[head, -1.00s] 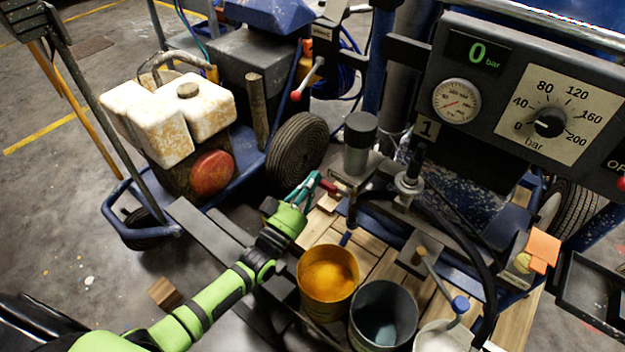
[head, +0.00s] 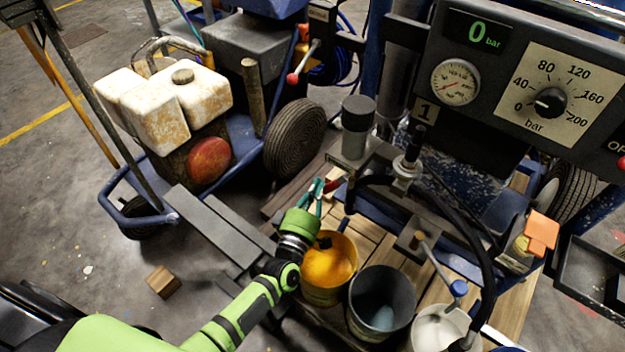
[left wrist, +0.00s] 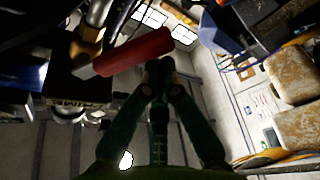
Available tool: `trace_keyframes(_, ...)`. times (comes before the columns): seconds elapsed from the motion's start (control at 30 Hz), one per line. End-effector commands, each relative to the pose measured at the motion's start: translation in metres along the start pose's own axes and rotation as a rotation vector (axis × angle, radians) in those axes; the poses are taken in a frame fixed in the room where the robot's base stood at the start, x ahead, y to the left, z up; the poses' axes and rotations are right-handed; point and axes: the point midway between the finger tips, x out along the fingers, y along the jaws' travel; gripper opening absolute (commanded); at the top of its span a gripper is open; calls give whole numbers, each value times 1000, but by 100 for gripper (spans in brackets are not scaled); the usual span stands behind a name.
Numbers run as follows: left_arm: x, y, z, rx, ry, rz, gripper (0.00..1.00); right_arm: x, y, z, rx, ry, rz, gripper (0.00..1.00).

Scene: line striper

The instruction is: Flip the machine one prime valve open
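A red handle (head: 333,186) sits low at the machine marked 1, below the grey cylinder (head: 354,127). I take it for the prime valve's lever; its body is partly hidden. My left gripper (head: 319,187), with teal fingers, is right beside the handle, just to its left in the head view. In the left wrist view the red handle (left wrist: 135,51) lies across the upper middle, just beyond the fingertips (left wrist: 161,68). The fingertips come together with nothing seen between them. Whether they touch the handle I cannot tell. My right gripper is not in view.
A bucket of yellow paint (head: 330,270) stands close under my left wrist. A grey bucket (head: 381,303) and a white pot (head: 440,328) stand to its right. A black hose (head: 470,230) curves down at the right. The machine's gauge panel (head: 535,90) reads 0 bar.

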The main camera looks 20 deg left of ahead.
Motion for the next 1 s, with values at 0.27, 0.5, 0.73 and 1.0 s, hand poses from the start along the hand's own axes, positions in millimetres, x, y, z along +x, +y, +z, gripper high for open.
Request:
trace_keyframes(0.27, -6, -2, 18, -233, -2, -83, 0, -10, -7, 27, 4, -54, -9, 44)
trace_keyframes(0.5, -10, -3, 29, -384, -1, -135, 0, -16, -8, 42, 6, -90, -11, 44)
trace_keyframes(0.73, -12, -2, 35, -466, -1, -163, 0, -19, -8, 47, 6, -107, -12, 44)
trace_keyframes(1.0, -13, -2, 38, -496, -2, -174, 0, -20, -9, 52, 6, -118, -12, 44)
